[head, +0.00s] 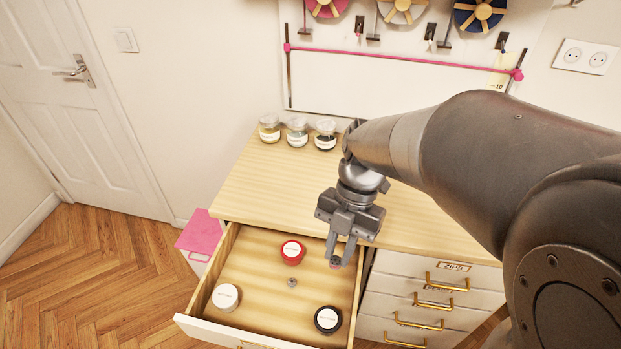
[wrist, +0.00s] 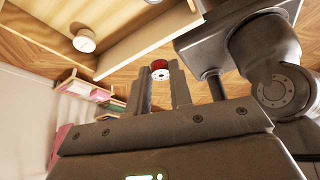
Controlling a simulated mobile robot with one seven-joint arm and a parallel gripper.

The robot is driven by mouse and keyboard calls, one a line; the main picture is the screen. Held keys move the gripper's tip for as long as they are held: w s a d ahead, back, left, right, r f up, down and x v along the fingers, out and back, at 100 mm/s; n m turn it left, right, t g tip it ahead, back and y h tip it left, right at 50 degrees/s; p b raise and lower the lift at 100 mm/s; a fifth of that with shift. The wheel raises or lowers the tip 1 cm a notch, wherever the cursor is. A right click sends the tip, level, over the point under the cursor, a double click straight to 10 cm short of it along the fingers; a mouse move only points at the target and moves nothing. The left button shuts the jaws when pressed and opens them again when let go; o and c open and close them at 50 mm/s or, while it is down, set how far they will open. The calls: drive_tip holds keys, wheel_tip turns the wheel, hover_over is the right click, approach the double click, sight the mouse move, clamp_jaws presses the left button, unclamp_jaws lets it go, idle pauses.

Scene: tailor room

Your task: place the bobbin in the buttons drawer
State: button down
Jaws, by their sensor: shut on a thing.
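My gripper (head: 341,255) points down at the right side of an open wooden drawer (head: 262,318). Its fingers are shut on a small bobbin (head: 336,263), which shows red with a pale, holed face between the fingertips in the wrist view (wrist: 160,73). The bobbin appears near the drawer's right wall; its exact height is unclear.
Closed drawers with brass handles (head: 440,286), one labelled zips, stand right of the open drawer. Three jars (head: 297,132) stand at the back of the wooden top (head: 265,180). A pink box (head: 200,233) stands left of the cabinet. The drawer's middle has free room.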

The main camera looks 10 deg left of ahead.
wheel_tip(320, 180, down, 16)
hover_over(282, 320)
drive_tip(key=w, duration=0.1)
drive_tip(key=f, duration=0.7)
drive_tip(key=shift+w+d, duration=0.15)
drive_tip(key=shift+d, duration=0.15)
drive_tip(key=shift+f, duration=2.1)
drive_tip(key=c, duration=1.8)
unclamp_jaws()
drive_tip(key=shift+f, duration=0.15)
drive_tip(key=o, duration=0.5)
drive_tip(key=v, duration=1.2)
drive_tip(key=shift+r, duration=0.25)
